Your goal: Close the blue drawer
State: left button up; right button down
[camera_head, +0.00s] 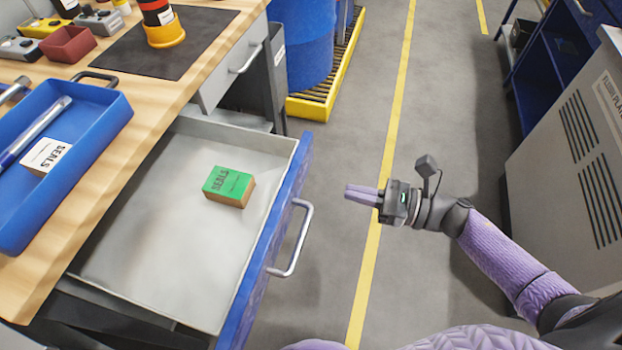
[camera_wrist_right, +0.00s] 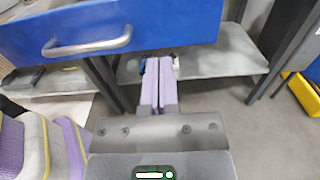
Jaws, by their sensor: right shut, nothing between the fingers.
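The blue drawer (camera_head: 296,180) is pulled out from the wooden workbench, with its grey interior (camera_head: 150,230) showing. My left gripper is not in view.
On the wooden workbench (camera_head: 150,100) are a blue tray (camera_head: 110,125) with a tool and a SEALS card, and a red bin (camera_head: 68,45). A blue barrel (camera_head: 300,45) stands on a yellow pallet (camera_head: 322,100). A grey cabinet (camera_head: 560,160) is at right. Open floor lies between.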

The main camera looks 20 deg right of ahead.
aim_at(301, 180)
jog(key=x, duration=0.6)
jog(key=shift+w+a, duration=0.15)
jog(key=shift+a, duration=0.05)
jog(key=shift+w+a+b, duration=0.3)
jog(key=shift+a, duration=0.15)
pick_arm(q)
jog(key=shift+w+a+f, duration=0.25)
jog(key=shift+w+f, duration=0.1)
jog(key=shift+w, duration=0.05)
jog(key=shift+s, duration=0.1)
pick_arm(e)
jog(key=shift+w+a, duration=0.1)
